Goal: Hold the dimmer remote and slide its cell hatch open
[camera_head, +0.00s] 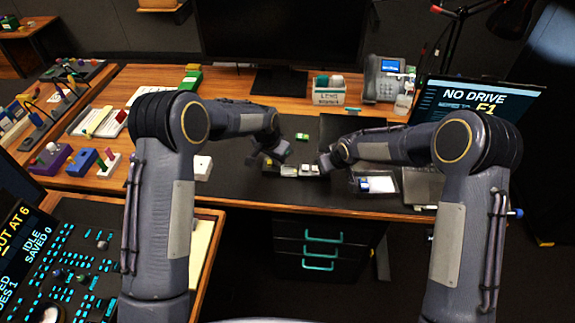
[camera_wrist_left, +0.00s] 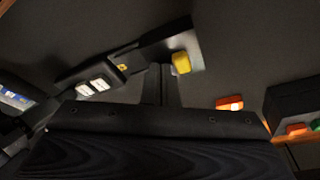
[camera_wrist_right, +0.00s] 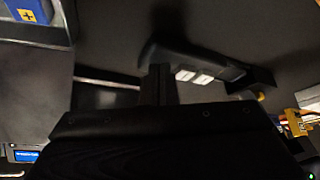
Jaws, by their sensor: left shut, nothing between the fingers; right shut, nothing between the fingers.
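The dimmer remote (camera_head: 300,172) looks like a dark bar with white buttons on the black desk mat, between my two hands. In the left wrist view, the remote (camera_wrist_left: 122,68) shows its white buttons, a small yellow mark and a yellow piece (camera_wrist_left: 181,62) at its far end. My left gripper (camera_head: 272,160) is shut and empty; its fingers (camera_wrist_left: 161,82) overlap the remote near that end. My right gripper (camera_head: 327,164) is shut and empty; its fingers (camera_wrist_right: 157,82) overlap the opposite end of the remote (camera_wrist_right: 215,76). I cannot tell whether either touches it, or the hatch's state.
A small green-and-white item (camera_head: 302,137) lies behind the remote. A labelled box (camera_head: 329,97) and a phone (camera_head: 385,80) stand further back. A blue-and-white item (camera_head: 377,184) is at right near the desk's front edge. The black mat (camera_head: 235,165) is clear at left.

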